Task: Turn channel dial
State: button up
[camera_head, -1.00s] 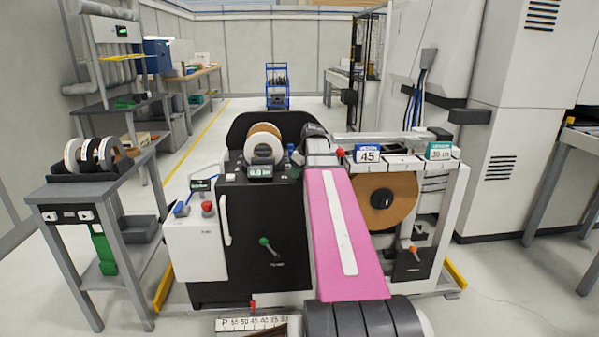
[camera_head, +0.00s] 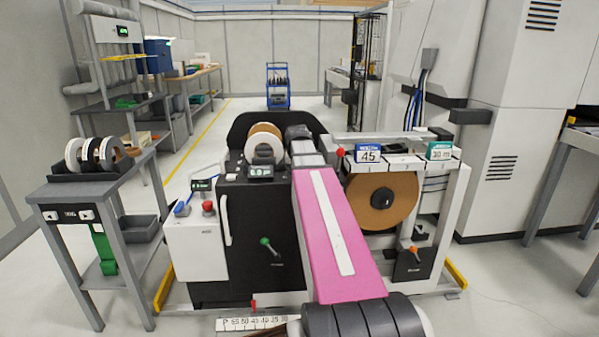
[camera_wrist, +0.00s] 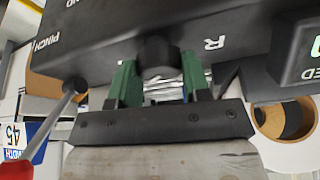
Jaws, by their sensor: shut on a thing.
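In the wrist view, a round black dial (camera_wrist: 157,53) stands out from a black panel (camera_wrist: 110,48), with a white letter R beside it and the rest of its label hidden. My gripper (camera_wrist: 158,72) has its two green fingers on either side of this dial and is shut on it. In the head view, my pink arm reaches over the machine (camera_head: 262,225). My gripper and the dial are hidden there behind my arm's end.
A red-tipped lever (camera_wrist: 45,130) by the word PINCH is close to my gripper's left. A display box (camera_wrist: 300,50) is at the right. A tape roll (camera_head: 265,148) and a small readout (camera_head: 261,171) sit left of my arm. A large brown roll (camera_head: 370,205) is at the right.

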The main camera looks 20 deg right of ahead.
jog(key=shift+m+g+h, duration=0.4)
jog(key=shift+m, duration=0.8)
jog(key=o, duration=0.9)
jog(key=shift+r, duration=0.1)
jog(key=v, duration=1)
jog(key=shift+s+a+r, duration=0.15)
jog(key=shift+r, duration=0.05)
